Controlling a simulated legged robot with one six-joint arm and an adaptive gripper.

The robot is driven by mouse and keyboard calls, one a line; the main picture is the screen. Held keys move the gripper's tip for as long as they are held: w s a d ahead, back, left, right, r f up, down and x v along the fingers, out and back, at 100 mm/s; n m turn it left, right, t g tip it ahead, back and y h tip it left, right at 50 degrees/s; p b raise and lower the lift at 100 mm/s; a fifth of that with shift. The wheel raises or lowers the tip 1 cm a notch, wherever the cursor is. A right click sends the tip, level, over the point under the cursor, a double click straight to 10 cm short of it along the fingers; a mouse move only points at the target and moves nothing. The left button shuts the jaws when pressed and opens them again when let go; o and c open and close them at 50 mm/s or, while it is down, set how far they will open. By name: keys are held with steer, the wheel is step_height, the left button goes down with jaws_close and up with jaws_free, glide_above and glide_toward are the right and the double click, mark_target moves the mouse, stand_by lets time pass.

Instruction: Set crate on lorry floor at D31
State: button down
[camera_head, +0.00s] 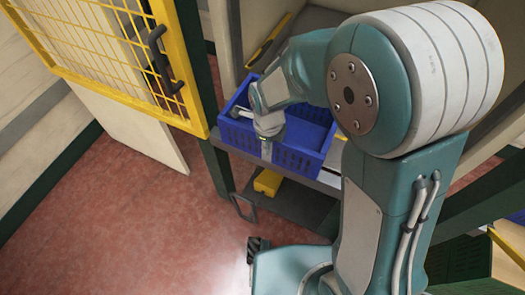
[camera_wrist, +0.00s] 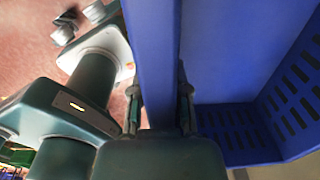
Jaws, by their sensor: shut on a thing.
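The blue crate (camera_head: 300,161) is at the middle of the head view, over a grey cart top. Its visible inside looks empty. My gripper (camera_head: 267,148) is shut on the crate's near wall. In the wrist view, the two fingers of my gripper (camera_wrist: 160,108) stand on either side of the blue crate wall (camera_wrist: 154,50), with the slotted inside of the crate to the right. My arm hides part of the crate's far side. I cannot tell whether the crate rests on the cart or hangs just above it. No D31 mark or lorry floor can be made out.
A yellow mesh gate (camera_head: 120,60) stands left. Red floor (camera_head: 130,220) is clear at left.

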steer(key=w+d+f, duration=0.1)
steer(key=w+d, duration=0.3)
steer(key=w, duration=0.5)
steer(key=w+d+f, duration=0.1)
steer(key=w+d, duration=0.2)
steer(key=w, duration=0.6)
steer(key=w+d, duration=0.4)
steer(key=w, duration=0.5)
steer(key=shift+w+d+f, duration=0.35)
steer(key=shift+w+f, duration=0.4)
steer(key=shift+f, duration=0.7)
steer(key=shift+w+d+f, duration=0.35)
steer(key=shift+w+f, duration=0.4)
steer(key=shift+f, duration=0.75)
steer(key=shift+w+d+f, duration=0.35)
steer(key=shift+w+f, duration=0.4)
steer(key=shift+f, duration=0.7)
steer(key=c, duration=0.5)
jaws_free()
steer(key=shift+s+f, duration=0.1)
step_height(320, 180, up, 12)
steer(key=shift+a, duration=0.15)
